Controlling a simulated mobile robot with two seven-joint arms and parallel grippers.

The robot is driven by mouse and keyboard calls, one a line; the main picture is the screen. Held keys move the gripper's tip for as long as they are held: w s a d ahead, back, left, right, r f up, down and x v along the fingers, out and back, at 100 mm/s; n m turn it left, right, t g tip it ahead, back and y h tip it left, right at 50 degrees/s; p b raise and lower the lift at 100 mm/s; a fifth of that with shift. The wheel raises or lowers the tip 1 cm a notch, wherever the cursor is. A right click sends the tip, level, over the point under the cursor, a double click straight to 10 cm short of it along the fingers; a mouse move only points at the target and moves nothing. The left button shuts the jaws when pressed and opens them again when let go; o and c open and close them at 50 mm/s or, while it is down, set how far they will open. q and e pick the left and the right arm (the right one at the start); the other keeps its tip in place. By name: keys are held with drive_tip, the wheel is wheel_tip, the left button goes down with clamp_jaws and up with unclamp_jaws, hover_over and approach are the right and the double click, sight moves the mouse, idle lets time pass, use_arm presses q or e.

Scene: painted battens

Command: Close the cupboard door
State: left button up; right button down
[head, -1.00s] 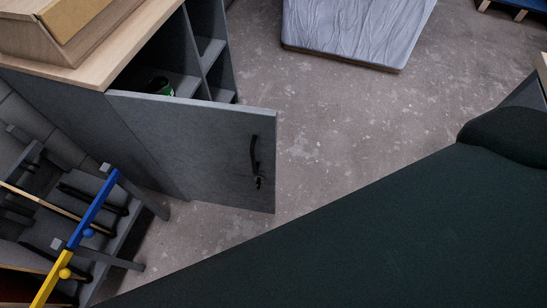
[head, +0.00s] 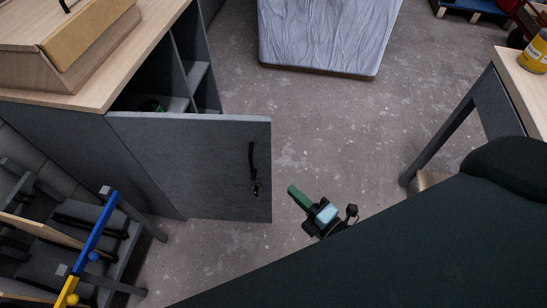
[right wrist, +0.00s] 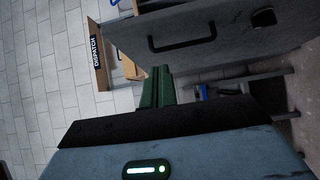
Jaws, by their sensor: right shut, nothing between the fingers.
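The grey cupboard door (head: 200,165) stands open, swung out from the cupboard (head: 181,60), whose shelves show behind it. A black handle (head: 253,165) sits near the door's free edge. My right gripper (head: 293,190), with green fingers, is shut and empty, just right of the door's free edge in the head view and apart from it there. In the right wrist view the shut fingers (right wrist: 157,85) point toward the door (right wrist: 225,35) and its handle (right wrist: 182,42); whether they touch cannot be told. My left gripper is not in view.
A wooden box (head: 70,45) rests on the cupboard top. Battens painted blue and yellow (head: 95,232) lie near grey racks at lower left. A wrapped slab (head: 325,35) is on the floor. A table (head: 505,95) with a yellow tin (head: 535,52) stands at right.

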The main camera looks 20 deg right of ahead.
approach(263, 149)
drive_tip(key=w+a, duration=0.2)
drive_tip(key=a, duration=0.2)
drive_tip(key=w+d, duration=0.1)
drive_tip(key=w+p, duration=0.1)
drive_tip(key=shift+w+d+r, duration=0.15)
drive_tip(key=shift+w+d, duration=0.45)
drive_tip(key=shift+w, duration=0.2)
